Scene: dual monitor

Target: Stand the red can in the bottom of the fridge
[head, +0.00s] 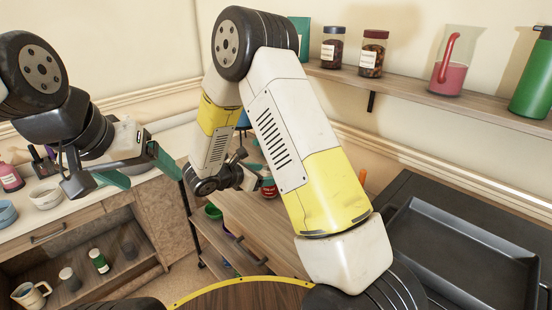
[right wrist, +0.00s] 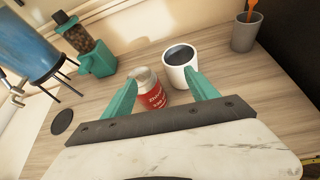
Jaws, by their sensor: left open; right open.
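The red can (head: 268,188), with a pale top, stands on a wooden surface behind my right arm, which partly covers it. In the right wrist view the can (right wrist: 150,92) is upright in front of my open right gripper (right wrist: 161,78), nearer the left finger; I cannot tell whether it touches. In the head view my right gripper is mostly hidden by its own arm. My left gripper (head: 150,176) is open and empty, over the counter at left. I cannot make out a fridge in either view.
A white mug (right wrist: 180,66) with dark contents stands close beside the can, by the right finger. A grinder (right wrist: 94,50), a blue vessel (right wrist: 28,42) and a grey cup (right wrist: 245,32) are around. A black tray (head: 462,255) lies at right, below a shelf (head: 430,97) with jars.

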